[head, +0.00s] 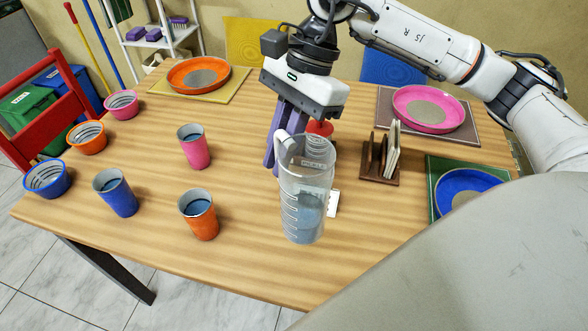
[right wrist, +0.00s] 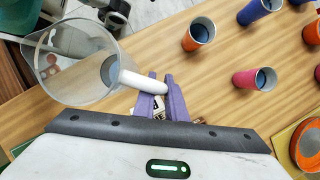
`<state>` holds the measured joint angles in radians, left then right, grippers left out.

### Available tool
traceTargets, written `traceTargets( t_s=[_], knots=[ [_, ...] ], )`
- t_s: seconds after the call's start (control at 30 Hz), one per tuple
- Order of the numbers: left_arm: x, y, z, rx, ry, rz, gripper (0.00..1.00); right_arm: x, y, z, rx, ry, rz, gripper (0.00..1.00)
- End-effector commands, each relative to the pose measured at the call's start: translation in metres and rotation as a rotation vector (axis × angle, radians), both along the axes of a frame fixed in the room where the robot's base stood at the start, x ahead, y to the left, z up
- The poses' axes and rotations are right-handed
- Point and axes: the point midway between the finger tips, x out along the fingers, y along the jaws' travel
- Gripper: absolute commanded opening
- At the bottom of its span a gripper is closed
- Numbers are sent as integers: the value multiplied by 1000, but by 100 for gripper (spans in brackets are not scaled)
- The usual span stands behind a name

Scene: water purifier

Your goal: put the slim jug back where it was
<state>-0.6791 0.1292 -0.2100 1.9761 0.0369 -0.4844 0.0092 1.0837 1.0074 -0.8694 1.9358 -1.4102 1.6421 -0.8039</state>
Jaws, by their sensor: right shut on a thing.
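The slim jug (head: 306,205) is clear and tall, with measuring marks and bluish water in its lower part. It stands about upright at the middle of the head view, in front of my right gripper (head: 272,160). The right gripper's purple fingers are shut on its handle; in the right wrist view the pale handle (right wrist: 143,83) meets the fingertips (right wrist: 160,78), and the jug body (right wrist: 75,60) is at the left. I cannot tell for sure whether its base touches the table. My left gripper is not in view.
A red-lidded jar (head: 320,128) is partly hidden behind the jug. A wooden rack (head: 380,172) stands to the right. Orange (head: 200,222), blue (head: 117,196) and pink (head: 193,150) cups hold dark liquid at the left. Plates line the far and right sides. Wood is bare between cups and jug.

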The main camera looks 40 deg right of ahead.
Motion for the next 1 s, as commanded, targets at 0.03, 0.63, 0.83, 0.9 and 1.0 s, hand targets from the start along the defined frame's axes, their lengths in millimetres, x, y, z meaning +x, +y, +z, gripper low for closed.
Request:
traceTargets(
  t_s=[0.03,0.63,0.83,0.9,1.0],
  knots=[
    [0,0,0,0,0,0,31,-1,0,-11,-1,5,-1,0],
    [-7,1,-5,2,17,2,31,-1,0,-81,1,3,3,0],
    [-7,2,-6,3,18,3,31,0,0,-82,0,0,3,0],
    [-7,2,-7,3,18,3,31,0,0,-83,0,1,4,0],
    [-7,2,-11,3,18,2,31,0,0,-87,0,1,4,0]
  ],
)
